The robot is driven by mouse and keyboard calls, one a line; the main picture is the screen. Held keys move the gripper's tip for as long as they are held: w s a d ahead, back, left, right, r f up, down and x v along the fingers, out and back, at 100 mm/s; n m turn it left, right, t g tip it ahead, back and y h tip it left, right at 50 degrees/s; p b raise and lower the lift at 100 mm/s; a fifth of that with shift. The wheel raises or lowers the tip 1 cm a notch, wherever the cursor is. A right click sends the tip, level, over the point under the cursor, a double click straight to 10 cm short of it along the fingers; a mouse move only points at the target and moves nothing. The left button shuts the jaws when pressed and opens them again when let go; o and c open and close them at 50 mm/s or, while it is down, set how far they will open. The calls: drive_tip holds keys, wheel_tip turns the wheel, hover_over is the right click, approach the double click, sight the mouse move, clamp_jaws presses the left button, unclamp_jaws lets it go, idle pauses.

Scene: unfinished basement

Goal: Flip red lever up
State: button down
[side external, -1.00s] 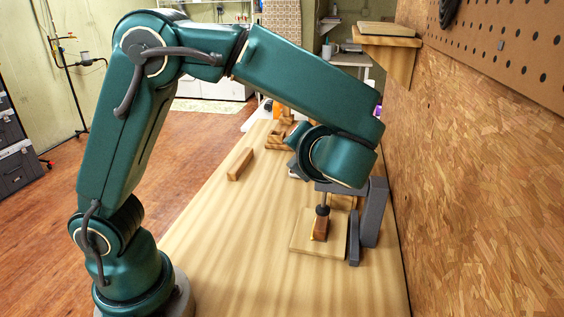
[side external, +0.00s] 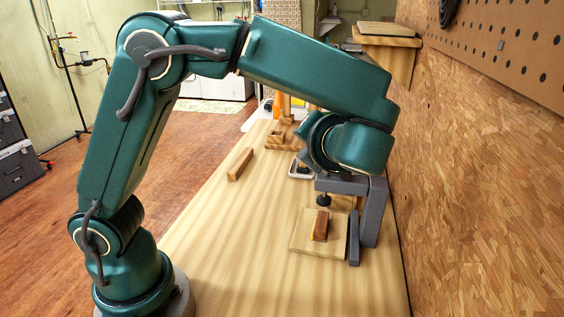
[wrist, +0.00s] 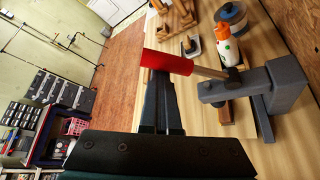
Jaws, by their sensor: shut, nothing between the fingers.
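The red lever handle (wrist: 168,63) sits on a wooden bar (wrist: 212,72) that runs to the grey clamp frame (wrist: 284,84) in the wrist view. My gripper (wrist: 161,84) is shut and empty, its fingertips at the handle's lower edge; I cannot tell whether they touch. In the side view the grey frame (side external: 373,212) stands by the wall, its black plunger (side external: 323,200) raised above a wooden block (side external: 320,225) on a square board (side external: 301,234). My arm hides the red handle and fingers there.
A white bottle with an orange top (wrist: 227,44) and a blue-grey pot (wrist: 231,14) stand beyond the lever. A wooden bar (side external: 240,164) and a small wooden frame (side external: 276,140) lie farther along the bench. The chipboard wall (side external: 460,200) is close on the right. The front bench is clear.

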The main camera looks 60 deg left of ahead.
drive_tip(key=s+d, duration=0.6)
drive_tip(key=d, duration=0.1)
drive_tip(key=shift+d+r, duration=0.15)
drive_tip(key=shift+r, duration=0.25)
idle(0.3)
